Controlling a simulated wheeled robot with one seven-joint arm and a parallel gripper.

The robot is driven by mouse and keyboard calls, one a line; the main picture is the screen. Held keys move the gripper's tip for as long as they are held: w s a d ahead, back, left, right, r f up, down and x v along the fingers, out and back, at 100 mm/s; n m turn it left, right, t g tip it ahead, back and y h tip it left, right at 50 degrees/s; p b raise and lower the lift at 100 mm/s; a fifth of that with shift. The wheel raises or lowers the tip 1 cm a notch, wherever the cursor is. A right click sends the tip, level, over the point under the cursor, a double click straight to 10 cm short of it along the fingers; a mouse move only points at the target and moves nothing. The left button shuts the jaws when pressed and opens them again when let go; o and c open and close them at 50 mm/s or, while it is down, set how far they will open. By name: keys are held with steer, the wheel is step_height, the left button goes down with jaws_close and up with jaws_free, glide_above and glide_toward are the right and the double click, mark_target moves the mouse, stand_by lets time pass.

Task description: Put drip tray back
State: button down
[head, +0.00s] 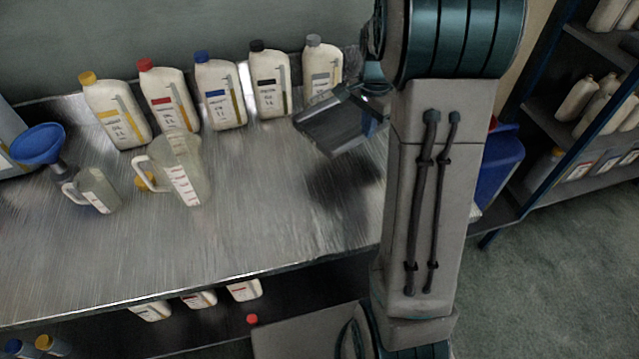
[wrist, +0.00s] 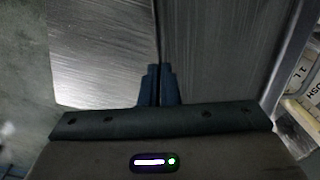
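The drip tray (head: 338,122) is a dark grey, shallow metal tray. In the head view it is tilted and held above the bench, with a dark shadow under it. It also shows in the wrist view, filling the right side (wrist: 225,50). My gripper (wrist: 158,72) has its two blue-grey fingertips close together on the tray's thin wall. In the head view the fingers are mostly hidden behind my arm and the tray.
The metal bench (head: 260,220) is clear in its middle. Several capped oil bottles (head: 220,92) stand along the wall, the grey-capped one (head: 322,65) close behind the tray. A measuring jug (head: 180,170), small jug (head: 97,190) and blue funnel (head: 38,145) are at left. A blue bin (head: 497,165) is right.

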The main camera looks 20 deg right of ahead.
steer(key=s+a+f, duration=0.2)
steer(key=a, duration=0.1)
steer(key=s+a+f, duration=0.2)
steer(key=a, duration=0.1)
steer(key=s+a+f, duration=0.2)
steer(key=a, duration=0.1)
steer(key=shift+s+a+f+p, duration=0.2)
steer(key=shift+f+p, duration=0.15)
steer(key=shift+p, duration=0.05)
steer(key=shift+f, duration=2.05)
steer(key=shift+f, duration=0.2)
steer(key=c, duration=1.7)
jaws_free()
steer(key=shift+r, duration=0.15)
